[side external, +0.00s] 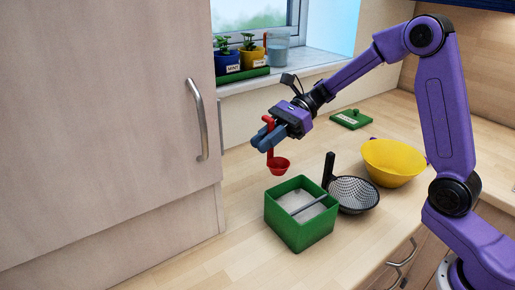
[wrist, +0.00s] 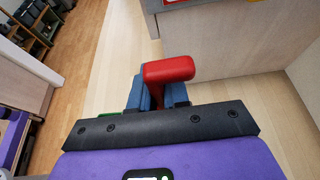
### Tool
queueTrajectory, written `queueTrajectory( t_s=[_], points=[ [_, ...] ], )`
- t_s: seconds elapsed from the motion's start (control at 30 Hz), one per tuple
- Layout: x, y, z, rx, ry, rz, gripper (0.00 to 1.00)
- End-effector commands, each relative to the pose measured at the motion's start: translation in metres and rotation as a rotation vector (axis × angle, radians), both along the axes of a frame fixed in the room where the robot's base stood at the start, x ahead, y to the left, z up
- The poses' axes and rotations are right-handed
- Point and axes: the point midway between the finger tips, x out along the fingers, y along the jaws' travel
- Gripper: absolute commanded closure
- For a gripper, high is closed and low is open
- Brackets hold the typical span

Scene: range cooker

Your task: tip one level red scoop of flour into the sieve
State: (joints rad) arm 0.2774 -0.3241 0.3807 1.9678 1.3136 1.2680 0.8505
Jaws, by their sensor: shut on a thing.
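My gripper (side external: 272,138) is shut on the handle of the red scoop (side external: 279,164), whose bowl hangs below the fingers. The scoop is in the air above and slightly left of the green box (side external: 293,239). In the wrist view the red scoop handle (wrist: 169,69) sticks up between the blue fingers (wrist: 157,93); its bowl is hidden there. The green box is open and holds pale flour (side external: 300,203), with a grey bar lying across it. The sieve (side external: 352,193), dark with a mesh bowl and upright black handle, stands right behind the box. Whether the scoop holds flour cannot be told.
A yellow bowl (side external: 393,162) stands right of the sieve. A green lid (side external: 351,118) lies farther back. Potted plants (side external: 239,58) and a glass (side external: 277,48) stand on the window sill. A tall cabinet (side external: 110,110) fills the left. The counter front is clear.

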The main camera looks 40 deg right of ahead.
Motion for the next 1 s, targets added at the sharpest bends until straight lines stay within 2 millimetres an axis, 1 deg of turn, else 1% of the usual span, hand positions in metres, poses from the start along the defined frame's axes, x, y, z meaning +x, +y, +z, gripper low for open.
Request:
queueTrajectory(
  t_s=[0.03, 0.1, 0.2, 0.3, 0.43, 0.8, 1.0],
  points=[
    [-0.01, -0.001, 0.006, 0.0, -0.005, -0.006, 1.0],
    [-0.021, -0.002, 0.01, 0.0, -0.007, -0.013, 1.0],
    [-0.033, -0.002, 0.015, -0.001, -0.008, -0.022, 1.0],
    [-0.041, -0.003, 0.017, 0.0, -0.009, -0.027, 1.0],
    [-0.045, -0.003, 0.018, 0.0, -0.009, -0.03, 1.0],
    [-0.044, -0.003, 0.017, 0.0, -0.008, -0.03, 1.0],
    [-0.044, -0.003, 0.008, 0.0, -0.006, -0.029, 1.0]
  ],
)
